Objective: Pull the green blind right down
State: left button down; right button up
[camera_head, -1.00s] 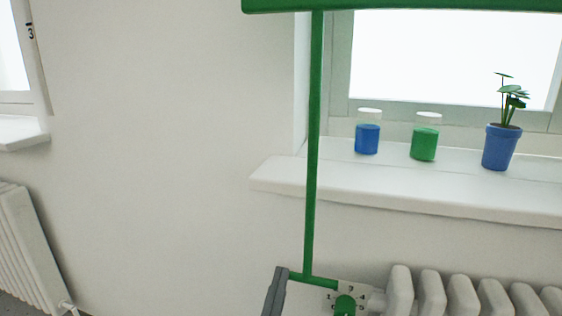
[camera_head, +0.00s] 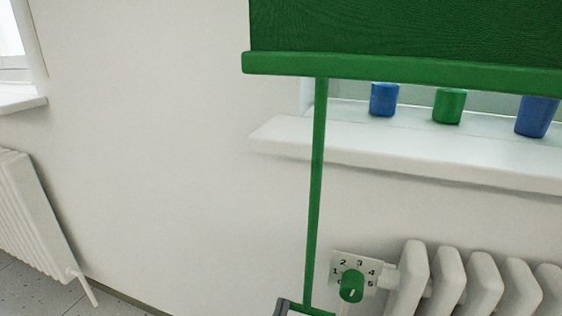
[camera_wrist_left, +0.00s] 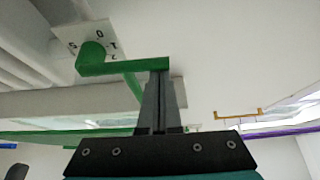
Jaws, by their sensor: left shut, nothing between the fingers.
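The green blind (camera_head: 400,28) hangs in front of the window, and its bottom bar (camera_head: 400,72) is just above the sill, over the tops of the pots there. A thin green rod (camera_head: 316,190) hangs from the bar's left part and ends in a short crosswise handle (camera_head: 318,312) at the picture's bottom edge. My left gripper (camera_head: 284,306) is at this handle, mostly cut off. In the left wrist view my left gripper (camera_wrist_left: 160,75) is shut with nothing between its fingers, and its tips meet the end of the handle (camera_wrist_left: 125,67). My right gripper is not in view.
A white radiator (camera_head: 450,280) with a green valve knob (camera_head: 352,286) on a numbered plate stands just right of the rod. A blue jar (camera_head: 384,99), a green jar (camera_head: 448,106) and a blue pot (camera_head: 536,117) stand on the sill (camera_head: 400,145). The wall at left is clear.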

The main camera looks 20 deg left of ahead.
pick_arm(q)
notch_tip(320, 180, down, 7)
jog(key=shift+r, duration=0.2)
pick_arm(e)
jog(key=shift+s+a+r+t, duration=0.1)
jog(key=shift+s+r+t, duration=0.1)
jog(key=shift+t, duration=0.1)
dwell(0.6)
pick_arm(q)
jog(key=shift+r, duration=0.1)
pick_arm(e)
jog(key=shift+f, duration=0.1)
